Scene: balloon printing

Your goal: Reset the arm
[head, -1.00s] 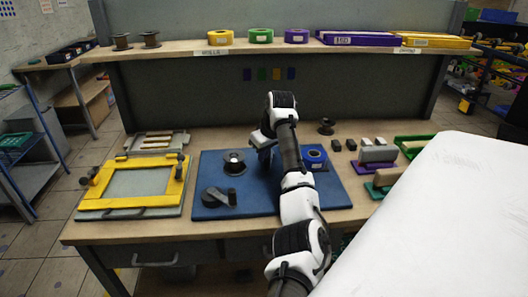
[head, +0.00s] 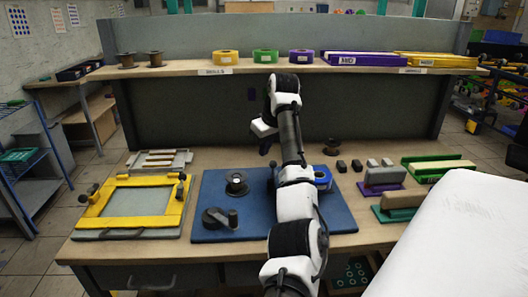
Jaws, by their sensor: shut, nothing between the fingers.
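My arm rises from the bottom of the head view and bends at the top in front of the dark back panel. A black spool (head: 237,183) and a black dispenser-like tool (head: 219,218) lie on the mat. A blue roll (head: 323,178) is partly hidden behind my arm.
A yellow frame (head: 88,219) lies left of the mat. A dark spool (head: 332,147), small dark blocks and coloured-base squeegee-like tools (head: 384,179) stand to the right. A shelf (head: 180,71) with tape rolls and boxes runs behind. A white surface (head: 450,235) fills the lower right.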

